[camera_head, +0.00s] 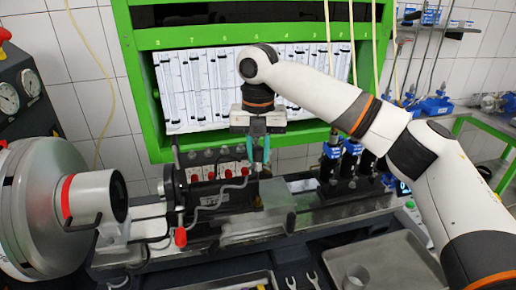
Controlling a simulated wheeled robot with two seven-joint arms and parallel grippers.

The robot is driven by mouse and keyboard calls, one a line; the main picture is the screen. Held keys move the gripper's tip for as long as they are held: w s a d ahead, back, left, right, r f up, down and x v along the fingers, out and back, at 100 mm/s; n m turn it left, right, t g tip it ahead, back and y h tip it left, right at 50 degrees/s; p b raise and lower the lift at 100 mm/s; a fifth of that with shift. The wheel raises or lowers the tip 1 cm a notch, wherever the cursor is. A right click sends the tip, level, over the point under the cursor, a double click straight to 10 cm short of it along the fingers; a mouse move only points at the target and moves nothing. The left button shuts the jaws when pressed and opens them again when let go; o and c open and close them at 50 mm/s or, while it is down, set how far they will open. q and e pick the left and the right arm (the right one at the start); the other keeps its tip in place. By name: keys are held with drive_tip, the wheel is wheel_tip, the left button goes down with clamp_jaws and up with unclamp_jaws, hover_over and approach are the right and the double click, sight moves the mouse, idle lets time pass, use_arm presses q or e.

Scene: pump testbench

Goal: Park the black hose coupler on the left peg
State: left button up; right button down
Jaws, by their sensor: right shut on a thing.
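My right gripper (258,160) points down in front of the lower edge of the green cabinet, just above the right end of the pump. Its two teal fingers are shut on a small dark piece, the black hose coupler (258,168), which is mostly hidden between the fingertips. I cannot make out the left peg clearly. My left gripper is not in view.
The green cabinet (132,70) with graduated tubes rises right behind the gripper. Blue-topped injectors (330,152) stand to the right. A large grey drive housing (45,210) fills the left. A metal tray (385,265) and spanners (291,284) lie in front.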

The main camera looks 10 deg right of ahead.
drive_tip(key=s+p, duration=0.2)
drive_tip(key=s, duration=1.1)
drive_tip(key=shift+s+p, duration=0.3)
drive_tip(key=shift+p, duration=0.1)
drive_tip(key=shift+a, duration=0.1)
